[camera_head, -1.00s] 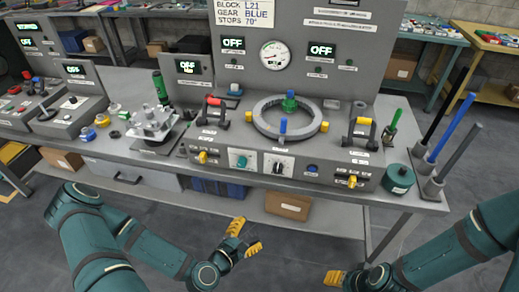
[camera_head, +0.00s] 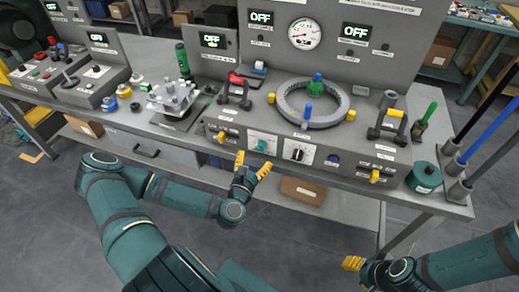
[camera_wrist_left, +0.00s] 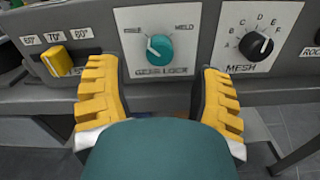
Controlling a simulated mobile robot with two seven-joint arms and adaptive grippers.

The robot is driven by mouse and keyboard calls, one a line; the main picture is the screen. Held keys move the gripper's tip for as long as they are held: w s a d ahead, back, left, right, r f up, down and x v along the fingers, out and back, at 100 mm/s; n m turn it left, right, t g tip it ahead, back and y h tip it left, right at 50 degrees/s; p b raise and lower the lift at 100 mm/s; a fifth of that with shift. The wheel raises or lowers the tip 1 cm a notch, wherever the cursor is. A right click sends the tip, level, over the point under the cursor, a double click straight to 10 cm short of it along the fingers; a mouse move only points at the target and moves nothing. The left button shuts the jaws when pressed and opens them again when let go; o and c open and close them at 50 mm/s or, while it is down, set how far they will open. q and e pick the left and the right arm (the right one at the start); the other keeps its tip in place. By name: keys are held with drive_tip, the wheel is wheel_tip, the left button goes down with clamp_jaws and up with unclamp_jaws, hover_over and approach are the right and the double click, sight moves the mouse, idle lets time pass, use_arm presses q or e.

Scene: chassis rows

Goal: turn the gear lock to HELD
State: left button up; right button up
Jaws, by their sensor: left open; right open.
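The gear lock (camera_head: 262,145) is a teal round knob on a white plate on the front panel of the bench console. In the left wrist view the gear lock knob (camera_wrist_left: 160,48) sits under a left mark that looks like FREE and a right mark that looks like HELD; its pale pointer seems to lean left. My left gripper (camera_head: 253,167) is open and empty, just in front of and below the knob. In the left wrist view its yellow fingers (camera_wrist_left: 158,85) flank the plate, apart from the knob. My right gripper (camera_head: 353,264) is low at the right, away from the console.
The black MESH dial (camera_wrist_left: 256,46) is close right of the gear lock. A yellow stop knob (camera_wrist_left: 57,62) is to its left. A grey ring (camera_head: 290,112) with coloured pegs lies on the console top. The floor in front of the bench is clear.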

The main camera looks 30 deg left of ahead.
sight(260, 148)
use_arm(q)
drive_tip(key=shift+x, duration=2.45)
clamp_jaws()
